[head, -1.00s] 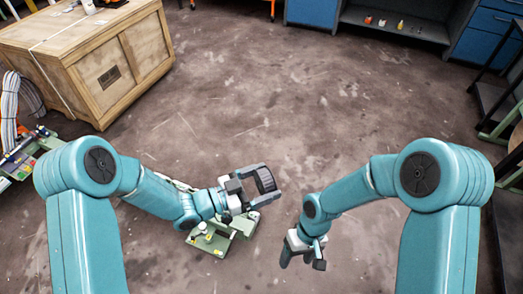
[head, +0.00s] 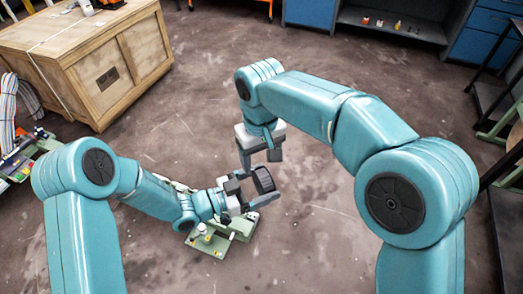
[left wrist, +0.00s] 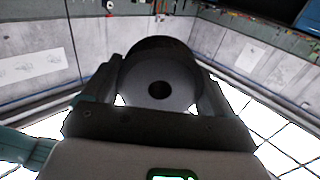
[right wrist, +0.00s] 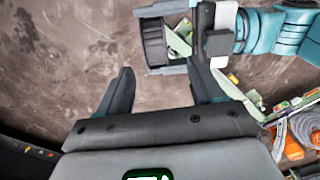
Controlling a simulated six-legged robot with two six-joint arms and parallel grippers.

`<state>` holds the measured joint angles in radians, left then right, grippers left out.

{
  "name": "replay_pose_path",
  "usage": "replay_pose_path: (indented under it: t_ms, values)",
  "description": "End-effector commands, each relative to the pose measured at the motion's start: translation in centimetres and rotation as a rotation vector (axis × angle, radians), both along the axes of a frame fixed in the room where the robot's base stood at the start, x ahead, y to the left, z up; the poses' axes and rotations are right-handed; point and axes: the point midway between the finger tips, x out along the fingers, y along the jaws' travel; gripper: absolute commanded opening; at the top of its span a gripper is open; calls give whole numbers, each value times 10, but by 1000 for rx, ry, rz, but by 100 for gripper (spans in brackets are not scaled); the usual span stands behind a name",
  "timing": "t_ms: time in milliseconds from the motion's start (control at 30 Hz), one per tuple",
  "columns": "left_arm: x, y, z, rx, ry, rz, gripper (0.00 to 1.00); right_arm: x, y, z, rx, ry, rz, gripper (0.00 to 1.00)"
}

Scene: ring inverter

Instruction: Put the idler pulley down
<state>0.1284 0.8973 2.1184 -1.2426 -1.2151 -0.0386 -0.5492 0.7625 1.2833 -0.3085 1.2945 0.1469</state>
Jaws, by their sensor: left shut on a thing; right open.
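The idler pulley is a dark, ribbed cylinder (head: 265,178) held in the air by my left gripper (head: 258,186). In the left wrist view its round face with a centre hole (left wrist: 160,75) sits between the two fingers. My right gripper (head: 260,158) is open and empty, just above the pulley in the head view, fingers pointing down. In the right wrist view the pulley (right wrist: 154,43) shows beyond the open fingers, apart from them.
A green machine base (head: 215,245) stands below my left gripper, partly hidden by the arm. A wooden crate (head: 140,55) is at the upper left. Blue cabinets (head: 310,12) and a shelf (head: 385,32) with small items stand at the back. The middle floor is clear.

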Motion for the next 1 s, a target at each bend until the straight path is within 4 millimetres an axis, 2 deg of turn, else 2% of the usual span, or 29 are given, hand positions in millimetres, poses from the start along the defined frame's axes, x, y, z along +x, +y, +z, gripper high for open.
replay_pose_path:
  t_ms: [200,400,600,867,933,1000]
  values:
    - [0,0,1,-2,-2,0,50,-1,-1,-48,-4,5,-1,66]
    - [0,0,1,-2,-2,0,50,-1,-1,-81,-5,2,-2,66]
    - [0,0,1,-2,-3,0,50,0,-1,-96,-2,0,-2,66]
    - [0,0,1,-2,-2,0,50,0,-1,-97,-3,-1,-2,66]
    - [0,0,1,-2,-2,0,50,0,-1,-97,-3,-1,-2,50]
    - [0,0,1,-2,-2,0,50,0,0,-97,-3,-1,-1,27]
